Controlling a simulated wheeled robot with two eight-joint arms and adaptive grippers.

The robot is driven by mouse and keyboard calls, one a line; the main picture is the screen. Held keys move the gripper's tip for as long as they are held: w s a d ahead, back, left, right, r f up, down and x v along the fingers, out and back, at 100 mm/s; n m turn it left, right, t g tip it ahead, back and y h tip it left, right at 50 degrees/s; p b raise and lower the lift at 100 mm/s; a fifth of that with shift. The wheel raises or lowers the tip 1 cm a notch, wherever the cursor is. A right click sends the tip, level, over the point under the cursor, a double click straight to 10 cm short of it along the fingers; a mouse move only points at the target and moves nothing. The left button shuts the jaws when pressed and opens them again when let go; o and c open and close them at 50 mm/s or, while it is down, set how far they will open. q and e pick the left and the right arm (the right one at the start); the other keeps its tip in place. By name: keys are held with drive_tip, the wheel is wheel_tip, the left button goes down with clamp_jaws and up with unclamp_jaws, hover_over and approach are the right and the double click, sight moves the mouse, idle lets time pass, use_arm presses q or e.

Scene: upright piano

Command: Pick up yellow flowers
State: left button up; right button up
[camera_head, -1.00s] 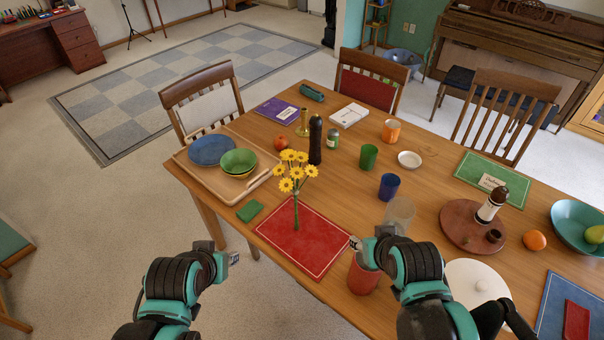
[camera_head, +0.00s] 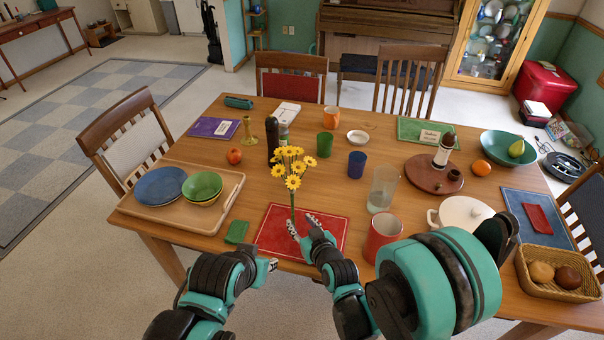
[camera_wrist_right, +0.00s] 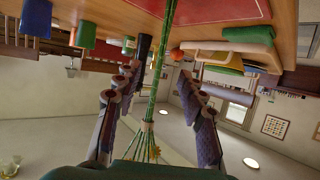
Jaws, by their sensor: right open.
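The yellow flowers (camera_head: 291,165) stand upright as a bunch with thin green stems over the red placemat (camera_head: 277,236). My right gripper (camera_head: 303,226) is open at the stems, low over the placemat. In the right wrist view, which is upside down, the green stems (camera_wrist_right: 161,72) run between the two spread fingers (camera_wrist_right: 155,105), with clear gaps on both sides. A pale tie and a bit of yellow show low in that view. My left gripper (camera_head: 271,265) is near the table's front edge, apart from the flowers; its jaws are too small to judge.
A dark pepper mill (camera_head: 272,140) stands behind the flowers.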

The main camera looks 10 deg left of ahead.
sight(293, 214)
drive_tip(key=shift+w+a+f, duration=0.3)
drive_tip(key=shift+w, duration=0.25)
drive_tip(key=b+x, duration=0.1)
drive_tip(key=x, duration=0.4)
drive_tip(key=shift+w+a+f, duration=0.15)
drive_tip(key=shift+a+f, duration=0.05)
drive_tip(key=shift+a, duration=0.1)
drive_tip(key=shift+w+a+f, duration=0.1)
drive_tip(key=shift+w+a, duration=0.15)
drive_tip(key=shift+w, duration=0.15)
clamp_jaws()
